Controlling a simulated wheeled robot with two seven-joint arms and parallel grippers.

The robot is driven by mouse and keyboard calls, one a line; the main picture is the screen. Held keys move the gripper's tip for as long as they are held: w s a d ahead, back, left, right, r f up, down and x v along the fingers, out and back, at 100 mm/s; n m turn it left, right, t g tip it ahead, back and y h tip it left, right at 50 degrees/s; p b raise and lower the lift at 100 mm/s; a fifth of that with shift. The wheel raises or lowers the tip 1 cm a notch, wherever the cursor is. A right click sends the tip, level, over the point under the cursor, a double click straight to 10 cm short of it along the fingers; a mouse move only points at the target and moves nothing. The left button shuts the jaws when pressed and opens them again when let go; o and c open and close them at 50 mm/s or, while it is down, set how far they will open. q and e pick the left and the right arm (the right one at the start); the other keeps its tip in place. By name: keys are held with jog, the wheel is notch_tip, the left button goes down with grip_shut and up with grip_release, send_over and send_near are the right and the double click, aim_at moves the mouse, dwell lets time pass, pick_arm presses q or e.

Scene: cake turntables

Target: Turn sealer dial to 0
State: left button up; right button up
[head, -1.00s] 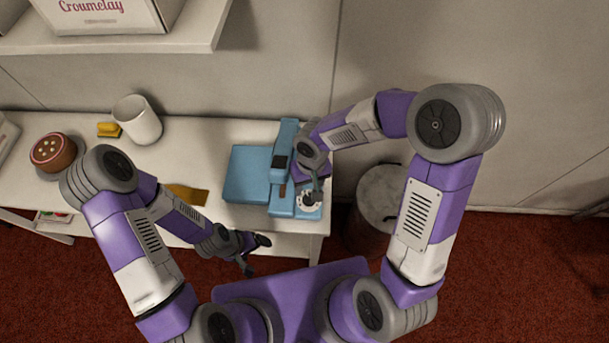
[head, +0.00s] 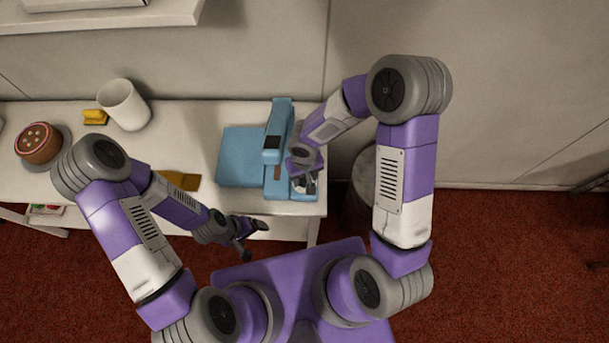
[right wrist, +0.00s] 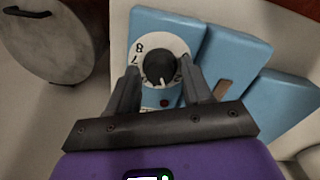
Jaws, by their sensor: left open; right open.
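The blue sealer (head: 246,158) stands on the white table, and its body also shows in the right wrist view (right wrist: 234,62). Its dial has a black knob (right wrist: 161,67) on a white numbered plate (right wrist: 150,45); an 8 and a 7 are readable, other marks are partly hidden. My right gripper (right wrist: 160,80) is open over the dial, with one finger on each side of the knob; I cannot tell if they touch it. In the head view my right gripper (head: 304,184) covers most of the dial. My left gripper (head: 255,238) is open and empty in front of the table edge.
A white cup (head: 124,104), a yellow block (head: 95,117), a brown cake (head: 38,143) and a flat ochre piece (head: 181,180) are on the table (head: 90,165) to the left. A round grey bin (right wrist: 55,40) stands beside the table's right end.

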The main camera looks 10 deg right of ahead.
jog(key=c, duration=0.8)
jog(key=shift+o, duration=0.2)
jog(key=n, duration=0.3)
jog(key=shift+b, duration=0.4)
jog(key=n, duration=0.3)
jog(key=shift+n, duration=0.3)
jog(key=n, duration=0.5)
jog(key=n+p, duration=0.1)
jog(key=n, duration=0.5)
jog(key=shift+n, duration=0.3)
